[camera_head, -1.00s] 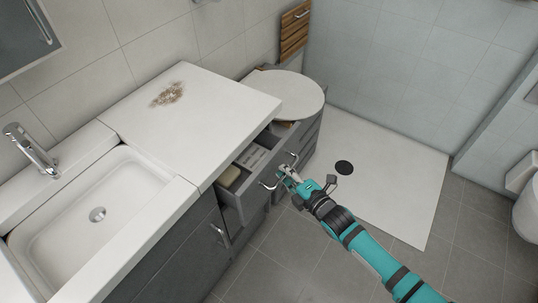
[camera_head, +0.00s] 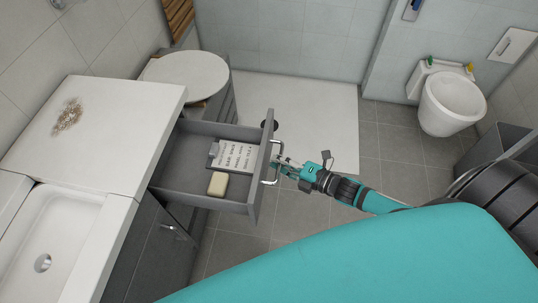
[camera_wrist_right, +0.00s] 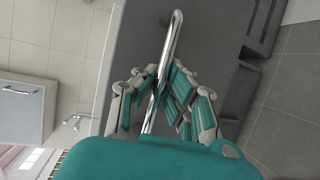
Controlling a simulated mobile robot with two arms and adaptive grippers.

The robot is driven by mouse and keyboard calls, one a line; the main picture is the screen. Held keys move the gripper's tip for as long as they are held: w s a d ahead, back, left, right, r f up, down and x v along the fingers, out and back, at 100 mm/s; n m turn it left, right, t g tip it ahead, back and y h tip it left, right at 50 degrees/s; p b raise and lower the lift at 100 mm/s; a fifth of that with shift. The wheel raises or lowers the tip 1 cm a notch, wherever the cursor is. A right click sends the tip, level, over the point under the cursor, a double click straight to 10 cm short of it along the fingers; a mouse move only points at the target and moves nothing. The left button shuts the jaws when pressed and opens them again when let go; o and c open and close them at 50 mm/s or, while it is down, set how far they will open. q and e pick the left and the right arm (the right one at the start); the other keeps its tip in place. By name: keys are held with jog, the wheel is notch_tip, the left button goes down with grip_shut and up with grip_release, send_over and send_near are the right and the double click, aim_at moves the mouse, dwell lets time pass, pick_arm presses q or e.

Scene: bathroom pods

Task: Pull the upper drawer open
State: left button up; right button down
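The upper drawer (camera_head: 235,132) of the dark grey vanity is pulled far out, its inside in full view. A pale soap bar (camera_head: 217,184) and a white printed card (camera_head: 237,156) lie in it. Its front carries a chrome bar handle (camera_head: 272,172). My right gripper (camera_head: 280,162) is at this handle, outside the drawer front. In the right wrist view, the handle (camera_wrist_right: 173,40) runs between the gripper's two fingers (camera_wrist_right: 164,75), which are closed in on it. My left gripper is not in view.
The countertop (camera_head: 112,120) with a brown stain and the sink (camera_head: 45,240) are at the left. A round-topped stool (camera_head: 185,75) stands behind the drawer. A toilet (camera_head: 450,100) is at the far right. The white shower floor (camera_head: 310,105) is clear.

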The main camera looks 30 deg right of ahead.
jog(key=shift+w+d+r, duration=0.1)
jog(key=shift+w+r, duration=0.05)
jog(key=shift+r, duration=0.25)
jog(key=c, duration=1.4)
grip_release()
jog(key=shift+s+f, duration=0.2)
jog(key=v, duration=1.2)
jog(key=shift+r, duration=0.1)
